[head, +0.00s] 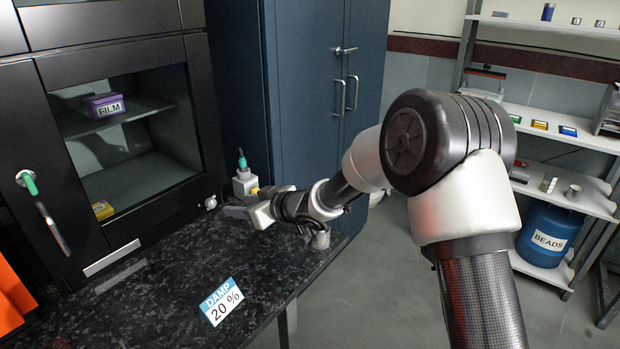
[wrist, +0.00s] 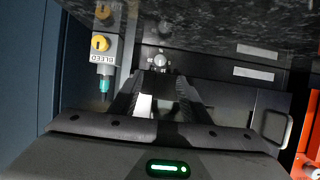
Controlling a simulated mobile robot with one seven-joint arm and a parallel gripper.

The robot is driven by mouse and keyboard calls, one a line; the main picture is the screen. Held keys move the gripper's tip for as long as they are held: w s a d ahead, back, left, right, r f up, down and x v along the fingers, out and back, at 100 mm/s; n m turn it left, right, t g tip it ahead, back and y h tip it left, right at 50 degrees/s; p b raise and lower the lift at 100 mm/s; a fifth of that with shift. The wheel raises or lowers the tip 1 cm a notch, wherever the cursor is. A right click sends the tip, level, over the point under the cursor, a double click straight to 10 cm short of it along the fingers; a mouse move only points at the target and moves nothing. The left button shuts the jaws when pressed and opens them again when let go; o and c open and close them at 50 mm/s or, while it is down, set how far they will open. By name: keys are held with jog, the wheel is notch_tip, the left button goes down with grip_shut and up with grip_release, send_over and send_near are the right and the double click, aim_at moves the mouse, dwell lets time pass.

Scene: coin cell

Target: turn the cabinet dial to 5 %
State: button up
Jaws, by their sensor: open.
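The cabinet (head: 121,235) is black with a glass window. Its dial (head: 210,202) is a small pale round knob low at the front's right edge. It also shows in the wrist view (wrist: 160,60), just beyond my fingertips and between their lines. Its setting cannot be read. My gripper (head: 229,211) is open and empty, level with the dial and pointing at it from the right. In the wrist view my gripper (wrist: 160,82) has its two dark fingers spread; contact with the dial does not show. A card (head: 222,301) on the counter reads "DAMP 20 %".
A BLEED valve unit (wrist: 104,48) with yellow knobs and a teal tip stands close beside my gripper. A blue locker (head: 300,90) rises behind. The dark speckled counter (head: 165,285) is mostly bare. Inside the cabinet is a purple FILM box (head: 104,105).

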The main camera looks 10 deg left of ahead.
jog(key=d+r+m+t+h+p, duration=0.1)
jog(key=d+r+m+h+p, duration=0.1)
jog(key=d+m, duration=0.3)
jog(key=w+d+r+m+t+h+p, duration=0.1)
jog(key=d+r+m+h, duration=0.3)
jog(key=d, duration=0.8)
jog(key=shift+w+r+m+p, duration=0.3)
jog(key=shift+r+m+p, duration=0.4)
jog(key=shift+r+p, duration=0.1)
jog(key=n+y+b, duration=0.4)
jog(key=n+y, duration=0.1)
jog(key=n, duration=0.7)
send_near(212, 204)
jog(key=shift+g, duration=0.3)
jog(key=b+x, duration=0.2)
jog(key=x, duration=0.6)
jog(key=shift+w+d, duration=0.1)
jog(key=shift+w, duration=0.15)
